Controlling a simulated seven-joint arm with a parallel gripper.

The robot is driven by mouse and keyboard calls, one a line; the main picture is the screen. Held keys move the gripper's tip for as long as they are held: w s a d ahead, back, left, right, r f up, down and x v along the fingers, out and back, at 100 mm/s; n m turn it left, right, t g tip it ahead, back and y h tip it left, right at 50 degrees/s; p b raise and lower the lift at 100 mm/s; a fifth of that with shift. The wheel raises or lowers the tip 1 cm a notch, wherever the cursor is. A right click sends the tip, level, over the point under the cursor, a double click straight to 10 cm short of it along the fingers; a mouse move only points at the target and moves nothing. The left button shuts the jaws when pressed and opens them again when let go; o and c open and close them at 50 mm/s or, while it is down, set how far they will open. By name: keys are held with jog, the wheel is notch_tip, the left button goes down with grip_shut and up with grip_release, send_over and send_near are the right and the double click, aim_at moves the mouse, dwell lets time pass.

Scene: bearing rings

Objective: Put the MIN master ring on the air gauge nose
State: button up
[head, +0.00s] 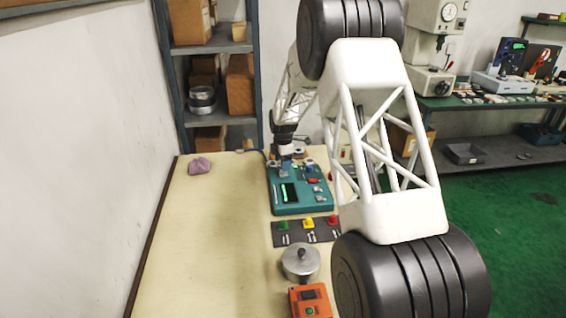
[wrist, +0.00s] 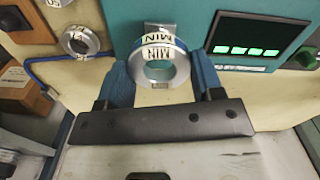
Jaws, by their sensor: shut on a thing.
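The MIN master ring (wrist: 178,72) is a silver ring with white MIN labels on its face and rim. In the wrist view it sits between the blue fingers of my gripper (wrist: 158,84), which are shut on it. Its open bore faces the camera, and teal shows through it. The teal air gauge (wrist: 205,18) is right behind the ring; it also shows in the head view (head: 302,198). A grey metal piece (wrist: 160,27) on the gauge shows just above the ring. I cannot make out the nose, nor whether the ring touches it.
Another labelled ring (wrist: 80,40) is at the left in the wrist view, near a wooden block (wrist: 22,95) and a blue cable (wrist: 50,82). In the head view, a dark mat with coloured pieces (head: 308,232), a lidded metal pot (head: 300,262) and an orange device (head: 310,301) stand nearer. The bench's left side is mostly clear.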

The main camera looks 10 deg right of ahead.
jog(key=shift+f, duration=1.7)
dwell(1.9)
jog(key=o, duration=1.2)
jog(key=shift+c, duration=0.2)
jog(key=shift+r, duration=3.75)
